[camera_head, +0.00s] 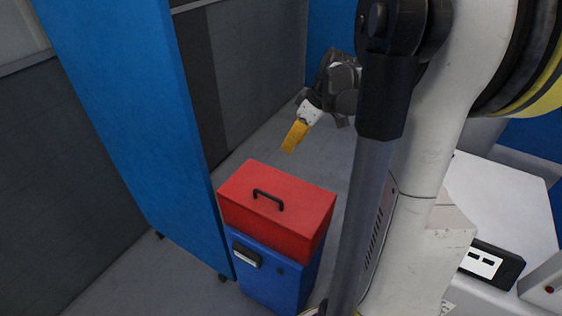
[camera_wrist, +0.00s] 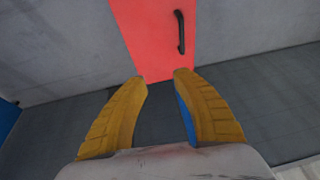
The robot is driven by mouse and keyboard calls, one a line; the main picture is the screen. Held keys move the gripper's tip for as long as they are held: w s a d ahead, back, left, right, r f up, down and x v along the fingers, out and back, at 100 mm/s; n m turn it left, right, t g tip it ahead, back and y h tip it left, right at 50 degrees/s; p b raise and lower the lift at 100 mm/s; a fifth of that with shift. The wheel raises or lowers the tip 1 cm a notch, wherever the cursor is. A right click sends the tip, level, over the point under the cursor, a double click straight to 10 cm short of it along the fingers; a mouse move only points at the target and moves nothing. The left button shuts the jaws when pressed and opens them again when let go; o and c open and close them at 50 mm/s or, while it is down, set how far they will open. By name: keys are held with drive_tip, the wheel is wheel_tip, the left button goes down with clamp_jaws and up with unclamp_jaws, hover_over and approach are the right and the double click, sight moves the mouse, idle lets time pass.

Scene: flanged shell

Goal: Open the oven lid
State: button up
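The oven is a box with a red lid (camera_head: 275,201) on a blue body (camera_head: 270,275), standing on the floor. The lid looks shut. A black handle (camera_head: 268,199) is fixed on top of the lid. In the wrist view the red lid (camera_wrist: 153,40) is at the top, with the handle (camera_wrist: 180,32) upright at its right side. My gripper (camera_head: 290,148) has yellow fingers and is above and behind the lid in the head view. In the wrist view its two fingers (camera_wrist: 161,78) are spread apart with nothing between them, clear of the handle.
A tall blue panel (camera_head: 140,120) stands close at the oven's left. Grey walls (camera_head: 250,70) are behind. A white surface (camera_head: 505,205) with a black device (camera_head: 490,263) is at the right. Open floor (camera_head: 150,285) lies in front of the panel.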

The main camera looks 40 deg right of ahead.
drive_tip(key=shift+v, duration=1.25)
drive_tip(key=shift+c, duration=0.5)
drive_tip(key=shift+a+f, duration=0.15)
drive_tip(key=shift+a, duration=0.05)
drive_tip(key=c, duration=0.5)
drive_tip(key=w+a+f+n+g+h, duration=0.1)
drive_tip(key=a+f+n, duration=0.1)
drive_tip(key=a+n, duration=0.1)
drive_tip(key=w+a+f+n, duration=0.1)
drive_tip(key=a+f+n, duration=0.2)
drive_tip(key=n, duration=0.1)
drive_tip(key=w+a+f+n+g+h+b, duration=0.1)
drive_tip(key=a+f+n, duration=0.2)
drive_tip(key=shift+a+f+n+g+h, duration=0.15)
drive_tip(key=shift+n+g+h, duration=0.15)
clamp_jaws()
drive_tip(key=n+h, duration=0.3)
drive_tip(key=n, duration=0.5)
approach(257, 202)
drive_tip(key=b+x, duration=0.5)
drive_tip(key=x, duration=0.1)
drive_tip(key=shift+w+f, duration=0.1)
drive_tip(key=shift+f, duration=0.25)
